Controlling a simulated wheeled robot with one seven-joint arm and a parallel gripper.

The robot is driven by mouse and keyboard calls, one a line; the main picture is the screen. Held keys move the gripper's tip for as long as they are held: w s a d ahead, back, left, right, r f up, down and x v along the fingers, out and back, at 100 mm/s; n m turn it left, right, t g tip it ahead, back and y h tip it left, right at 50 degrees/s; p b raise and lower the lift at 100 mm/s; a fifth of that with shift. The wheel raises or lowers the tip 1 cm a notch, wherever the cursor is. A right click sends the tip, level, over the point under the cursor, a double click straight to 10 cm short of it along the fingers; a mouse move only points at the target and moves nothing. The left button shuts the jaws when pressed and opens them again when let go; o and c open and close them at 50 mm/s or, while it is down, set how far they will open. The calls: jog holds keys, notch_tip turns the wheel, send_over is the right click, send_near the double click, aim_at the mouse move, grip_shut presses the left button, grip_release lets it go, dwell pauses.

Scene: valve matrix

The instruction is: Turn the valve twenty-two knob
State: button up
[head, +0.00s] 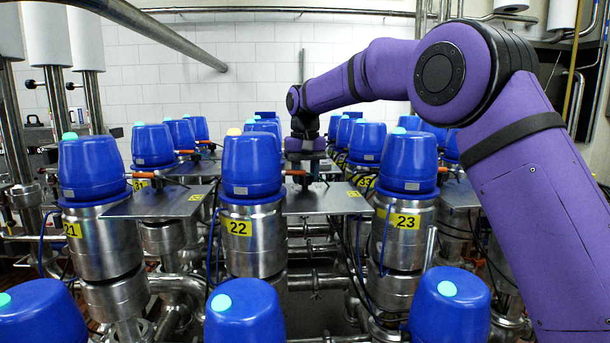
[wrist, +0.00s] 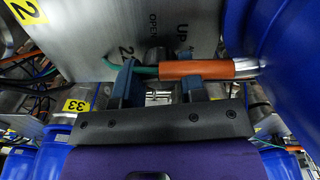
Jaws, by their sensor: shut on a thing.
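Valve 22 is a steel valve with a blue cap (head: 250,166) and a yellow "22" label (head: 238,228), near the middle of the head view. A steel plate (head: 325,201) extends to its right, with an orange-sleeved fitting (head: 294,173) beside the cap. My gripper (head: 304,170) points down over this plate. In the wrist view, the two fingers of my gripper (wrist: 160,76) straddle a small dark knob (wrist: 156,56) on the plate (wrist: 100,35) and are shut on it. The orange sleeve (wrist: 210,69) passes close by the right finger. The finger contact is partly hidden.
Valve 21 (head: 98,240) stands to the left and valve 23 (head: 403,225) to the right, with more blue-capped valves behind and in front. Pipes and cables fill the space below. Valve 22's blue cap (wrist: 285,70) is close on the right of the wrist view.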

aim_at(305, 175)
jog(key=shift+m, duration=0.8)
jog(key=o, duration=0.9)
jog(key=shift+r, duration=0.1)
notch_tip(305, 175, up, 11)
jog(key=shift+f, duration=0.2)
